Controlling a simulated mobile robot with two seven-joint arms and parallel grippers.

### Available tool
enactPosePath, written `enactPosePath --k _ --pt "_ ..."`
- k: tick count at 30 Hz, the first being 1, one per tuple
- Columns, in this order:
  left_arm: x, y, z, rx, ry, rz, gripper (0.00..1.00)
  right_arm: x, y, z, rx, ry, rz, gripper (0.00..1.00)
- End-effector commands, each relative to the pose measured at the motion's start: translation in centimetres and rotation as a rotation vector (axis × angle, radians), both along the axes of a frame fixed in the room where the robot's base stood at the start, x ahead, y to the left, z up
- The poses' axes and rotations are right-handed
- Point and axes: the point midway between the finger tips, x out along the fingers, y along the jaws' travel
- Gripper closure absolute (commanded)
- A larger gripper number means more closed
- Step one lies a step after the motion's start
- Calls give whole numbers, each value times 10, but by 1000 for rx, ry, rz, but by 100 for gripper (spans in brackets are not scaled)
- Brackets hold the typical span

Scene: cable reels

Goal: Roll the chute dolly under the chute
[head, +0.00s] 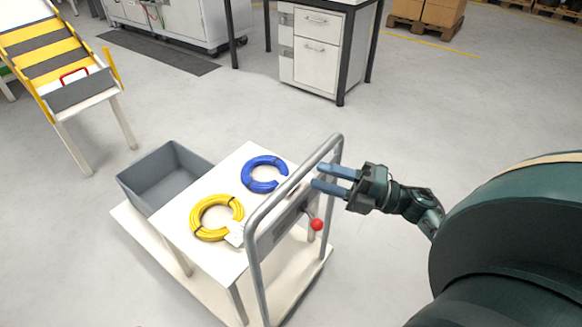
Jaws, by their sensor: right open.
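The chute dolly (287,270) is a white platform cart with a grey tube handle frame (252,262) and a red-knobbed lever (316,224). It carries a grey open bin (190,154) and a white raised top with a yellow cable coil (196,220) and a blue cable coil (251,177). The chute (46,53) is a yellow and grey striped ramp on white legs at the upper left, apart from the dolly. My right gripper (324,179) is open, its blue fingers pointing left at the right upright of the handle frame; I cannot tell whether they touch it. My left gripper is out of view.
A white drawer cabinet under a black-legged table (314,60) stands at the back. A dark mat (158,52) lies before grey cabinets (180,20). Cartons on a pallet (422,27) are at the back right. The floor between dolly and chute is clear.

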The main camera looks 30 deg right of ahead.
Motion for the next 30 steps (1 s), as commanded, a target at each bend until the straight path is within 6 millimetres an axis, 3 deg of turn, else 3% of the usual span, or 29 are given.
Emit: enactPosePath --k 10,23,30 --pt "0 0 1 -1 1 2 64 42 43 11 3 -1 1 59" --pt "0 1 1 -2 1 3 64 50 51 13 3 2 -1 59" --pt "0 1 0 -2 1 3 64 50 51 13 3 2 -1 77"
